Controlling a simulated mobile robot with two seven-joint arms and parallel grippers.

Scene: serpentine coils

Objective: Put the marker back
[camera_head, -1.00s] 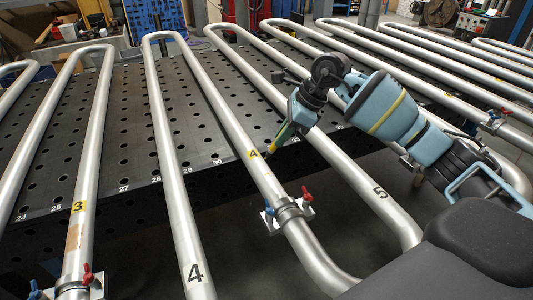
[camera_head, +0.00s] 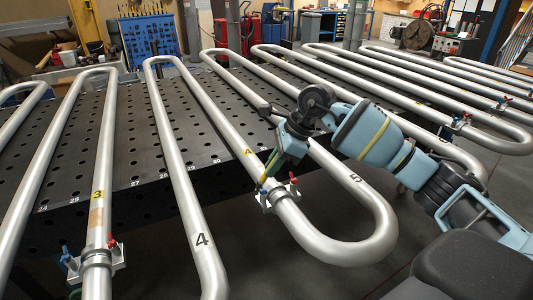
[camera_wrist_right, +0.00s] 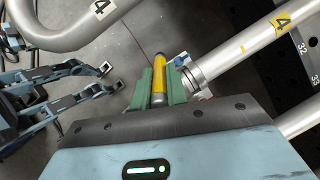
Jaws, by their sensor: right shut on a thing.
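A yellow marker (camera_wrist_right: 158,75) with a grey end is clamped between the two green fingers of my right gripper (camera_wrist_right: 158,88) in the right wrist view. In the head view my right gripper (camera_head: 268,172) hangs beside the pipe with the yellow 4 label (camera_head: 249,152), just above the clamp (camera_head: 280,196) with a red and a blue handle. The marker is mostly hidden there.
Shiny serpentine pipes (camera_head: 172,150) run over a black perforated table (camera_head: 120,140). A similar clamp (camera_head: 95,259) sits at the pipe labelled 3. The black-numbered 5 bend (camera_head: 360,245) overhangs the table's front edge. The floor (camera_head: 370,280) in front is open.

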